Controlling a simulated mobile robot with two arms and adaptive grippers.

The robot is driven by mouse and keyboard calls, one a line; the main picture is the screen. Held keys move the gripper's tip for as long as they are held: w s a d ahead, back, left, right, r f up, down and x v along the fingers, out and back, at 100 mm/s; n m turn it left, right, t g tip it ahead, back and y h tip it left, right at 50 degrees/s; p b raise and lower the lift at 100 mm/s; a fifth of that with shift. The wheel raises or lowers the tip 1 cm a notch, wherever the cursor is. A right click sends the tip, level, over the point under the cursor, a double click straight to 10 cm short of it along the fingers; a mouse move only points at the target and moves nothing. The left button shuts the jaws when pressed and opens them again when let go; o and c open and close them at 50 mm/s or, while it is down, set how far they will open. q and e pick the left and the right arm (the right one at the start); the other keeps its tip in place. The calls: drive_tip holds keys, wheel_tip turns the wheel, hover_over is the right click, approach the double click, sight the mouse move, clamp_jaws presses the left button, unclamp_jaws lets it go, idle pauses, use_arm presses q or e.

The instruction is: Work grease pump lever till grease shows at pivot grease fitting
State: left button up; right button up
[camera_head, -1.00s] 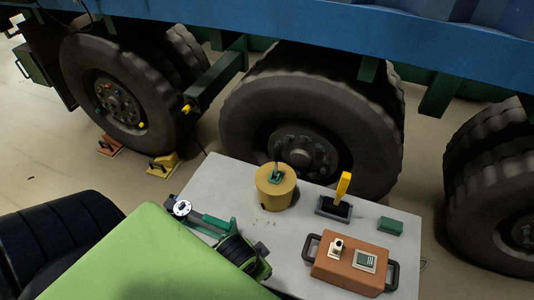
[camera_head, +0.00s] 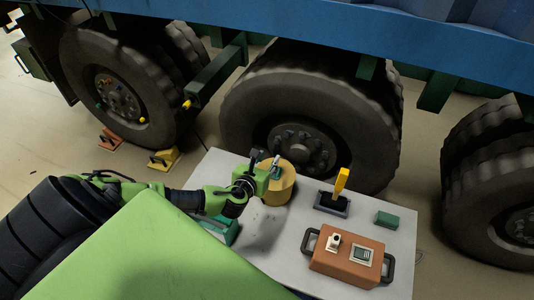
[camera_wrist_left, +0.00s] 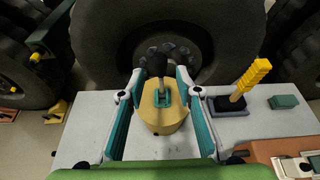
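A yellow drum (camera_head: 281,190) with a teal bracket and a short upright lever on top stands on the grey table, seeming to be the grease pump. In the left wrist view the drum (camera_wrist_left: 162,122) is straight ahead, and its black-knobbed lever (camera_wrist_left: 157,66) shows between my fingers. My left gripper (camera_head: 268,166) is at the drum's left side, close to the lever. In the wrist view the left gripper (camera_wrist_left: 160,76) is open, with a finger on each side of the lever; contact cannot be told. A yellow-tipped fitting (camera_head: 187,104) shows on the green beam end; I see no clear grease there.
On the table (camera_head: 290,243) stand a yellow handle on a black base (camera_head: 333,203), a small green box (camera_head: 386,219) and an orange case (camera_head: 347,259). Big truck wheels (camera_head: 312,120) rise behind the table. Yellow (camera_head: 164,159) and orange (camera_head: 110,142) chocks lie on the floor.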

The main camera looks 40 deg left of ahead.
sight(276, 148)
use_arm(q)
drive_tip(key=shift+b+x, duration=1.7)
drive_tip(key=shift+x, duration=0.55)
drive_tip(key=b+x, duration=0.3)
drive_tip(key=x, duration=0.1)
drive_tip(key=shift+r, duration=0.1)
drive_tip(key=shift+w, duration=0.15)
drive_tip(key=shift+c, duration=0.4)
